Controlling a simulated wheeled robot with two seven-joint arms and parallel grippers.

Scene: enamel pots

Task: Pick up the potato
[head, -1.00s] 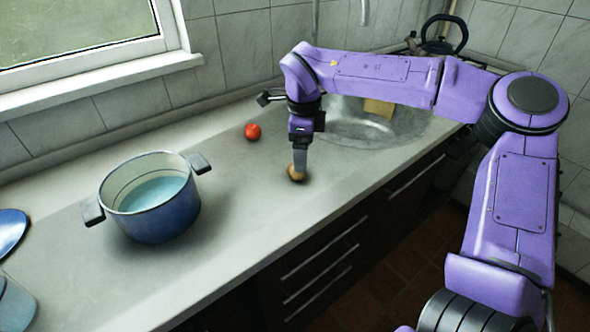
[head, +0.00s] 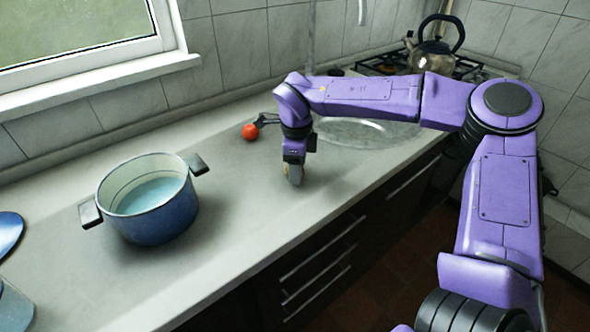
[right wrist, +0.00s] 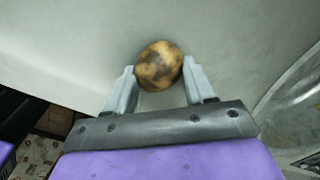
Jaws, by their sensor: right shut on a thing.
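The potato (right wrist: 158,64) is brown with dark patches. In the right wrist view it sits between the two fingertips of my right gripper (right wrist: 160,74), which is shut on it. In the head view my right gripper (head: 295,175) points down over the counter, and its fingers hide most of the potato. I cannot tell whether the potato is clear of the counter. My left gripper is not in view.
A blue enamel pot (head: 152,217) with pale blue inside stands on the counter (head: 240,235) at left. A red tomato (head: 250,132) lies behind my gripper. The sink (head: 365,133) and a kettle (head: 433,54) on the stove are farther back.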

